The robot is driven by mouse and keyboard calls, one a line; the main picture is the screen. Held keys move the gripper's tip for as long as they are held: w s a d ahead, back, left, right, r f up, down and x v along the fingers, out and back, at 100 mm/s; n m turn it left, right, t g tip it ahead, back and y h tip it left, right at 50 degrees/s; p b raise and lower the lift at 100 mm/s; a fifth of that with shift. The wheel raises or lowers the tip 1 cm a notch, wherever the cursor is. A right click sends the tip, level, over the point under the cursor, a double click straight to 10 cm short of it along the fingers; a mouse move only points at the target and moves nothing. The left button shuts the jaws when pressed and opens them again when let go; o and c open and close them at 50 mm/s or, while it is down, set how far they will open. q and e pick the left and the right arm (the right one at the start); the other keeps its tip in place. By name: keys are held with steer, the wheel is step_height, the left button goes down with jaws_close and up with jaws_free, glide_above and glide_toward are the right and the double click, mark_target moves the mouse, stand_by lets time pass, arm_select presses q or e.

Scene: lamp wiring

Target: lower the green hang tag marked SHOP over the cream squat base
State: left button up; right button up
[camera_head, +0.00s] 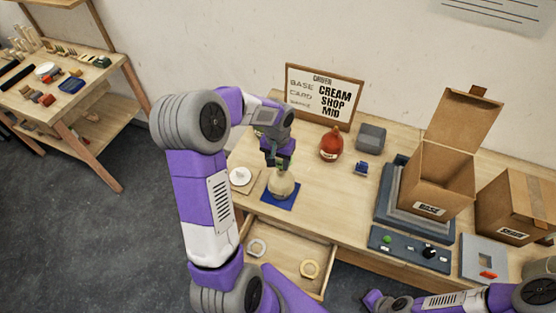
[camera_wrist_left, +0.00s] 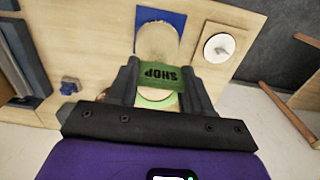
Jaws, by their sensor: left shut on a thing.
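The cream squat base (camera_head: 283,187) stands upright on a blue mat (camera_head: 281,201) on the workbench. It also shows in the left wrist view (camera_wrist_left: 157,42), beyond the fingertips. My left gripper (camera_head: 275,160) is shut on the green hang tag (camera_wrist_left: 160,75), whose SHOP lettering reads upside down in that view. The gripper points down close above the base in the head view. The tag is apart from or touching the base; I cannot tell which. My right gripper (camera_head: 373,301) is low at the bottom edge, away from the base, its jaws unclear.
A white dish (camera_head: 240,176) lies left of the base. A red-brown jar (camera_head: 331,145) and a framed order sign (camera_head: 322,97) stand behind. An open drawer (camera_head: 290,248) with rings juts out in front. An open carton (camera_head: 437,178) stands at right.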

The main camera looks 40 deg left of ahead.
arm_select(q)
steer(key=b, duration=0.7)
glide_above(278, 184)
steer(key=shift+f, duration=4.3)
steer(key=o, duration=1.5)
steer(key=shift+c, duration=0.2)
steer(key=shift+r, duration=0.15)
steer(key=shift+r+p, duration=2.8)
steer(key=shift+r, duration=1.1)
